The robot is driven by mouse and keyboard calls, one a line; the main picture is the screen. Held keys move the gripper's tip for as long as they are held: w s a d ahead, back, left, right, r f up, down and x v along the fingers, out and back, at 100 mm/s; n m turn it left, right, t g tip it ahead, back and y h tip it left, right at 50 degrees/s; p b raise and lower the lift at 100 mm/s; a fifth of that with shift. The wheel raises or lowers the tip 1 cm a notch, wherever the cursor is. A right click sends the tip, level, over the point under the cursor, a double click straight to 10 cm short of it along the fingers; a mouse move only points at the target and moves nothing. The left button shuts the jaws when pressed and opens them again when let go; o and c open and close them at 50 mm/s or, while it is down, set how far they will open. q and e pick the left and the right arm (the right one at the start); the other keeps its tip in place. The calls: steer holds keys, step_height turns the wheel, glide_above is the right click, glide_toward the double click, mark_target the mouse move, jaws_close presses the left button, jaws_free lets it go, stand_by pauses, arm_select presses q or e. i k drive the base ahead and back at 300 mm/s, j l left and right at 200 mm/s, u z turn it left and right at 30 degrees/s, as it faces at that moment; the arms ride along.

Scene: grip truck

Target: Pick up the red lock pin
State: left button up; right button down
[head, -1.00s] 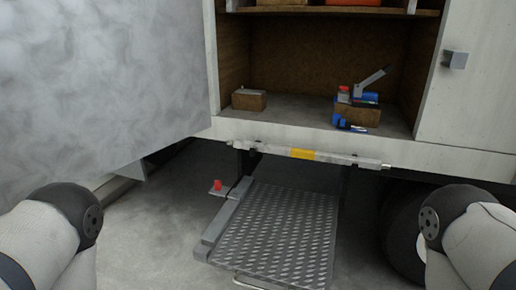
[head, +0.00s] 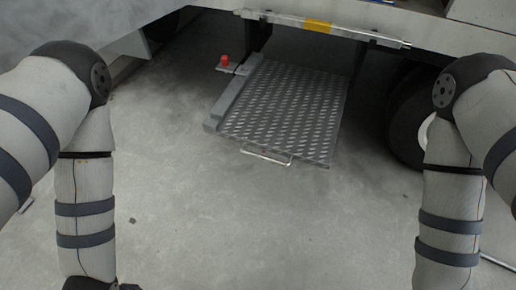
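The red lock pin (head: 225,61) is a small red knob on a short bracket (head: 227,69) at the left side of the truck's lowered step. It stands upright, with nothing of mine near it. My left arm comes down the left side of the head view and my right arm down the right side.
The grey tread-plate step (head: 283,110) juts out under the truck, with a metal handle (head: 266,155) at its front. A bar with a yellow patch (head: 318,27) runs above it. A tyre (head: 407,118) stands at the right. The concrete floor (head: 250,225) in front is clear.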

mark_target(225, 62)
steer(key=i+j+z, duration=0.25)
steer(key=i, duration=0.25)
steer(key=i+j+z, duration=0.15)
steer(key=i+z, duration=0.15)
steer(key=i, duration=0.25)
steer(key=i+j+z, duration=0.25)
steer(key=i+j, duration=0.1)
steer(key=i, duration=0.1)
